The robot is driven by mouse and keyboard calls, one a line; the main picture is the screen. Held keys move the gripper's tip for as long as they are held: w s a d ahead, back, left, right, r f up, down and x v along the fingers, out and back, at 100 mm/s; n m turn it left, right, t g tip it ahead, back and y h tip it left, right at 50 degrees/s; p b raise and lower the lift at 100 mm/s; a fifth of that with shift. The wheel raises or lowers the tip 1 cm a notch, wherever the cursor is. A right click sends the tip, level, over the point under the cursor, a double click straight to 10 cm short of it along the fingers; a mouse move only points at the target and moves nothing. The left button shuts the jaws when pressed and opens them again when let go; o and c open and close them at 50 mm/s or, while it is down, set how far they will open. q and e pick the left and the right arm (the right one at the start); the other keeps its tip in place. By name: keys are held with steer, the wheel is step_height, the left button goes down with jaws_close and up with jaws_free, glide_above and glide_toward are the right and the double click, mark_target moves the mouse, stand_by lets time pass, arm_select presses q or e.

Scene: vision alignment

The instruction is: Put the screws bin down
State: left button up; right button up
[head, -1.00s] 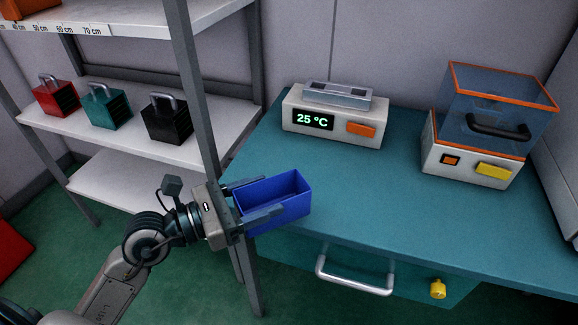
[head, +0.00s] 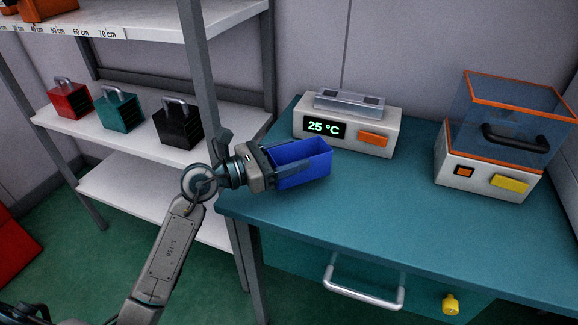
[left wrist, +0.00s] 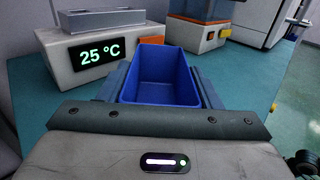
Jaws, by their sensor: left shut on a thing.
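A blue open-topped bin (head: 302,165) is held by my left gripper (head: 290,163) over the left part of the teal table (head: 390,215). In the left wrist view the bin (left wrist: 160,78) sits upright between the two fingers (left wrist: 160,90), and its visible inside looks empty. The gripper is shut on it. The bin is close to the tabletop, in front of the temperature device; I cannot tell whether its underside touches the table. My right gripper does not show.
A white device reading 25 °C (head: 348,125) stands just behind the bin. A white machine with a clear orange-edged cover (head: 485,175) stands at right. A shelf post (head: 200,75) rises near the arm. The table's middle is clear.

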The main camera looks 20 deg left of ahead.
arm_select(q)
steer(key=shift+f, duration=1.75)
steer(key=shift+f, duration=0.1)
steer(key=o, duration=1)
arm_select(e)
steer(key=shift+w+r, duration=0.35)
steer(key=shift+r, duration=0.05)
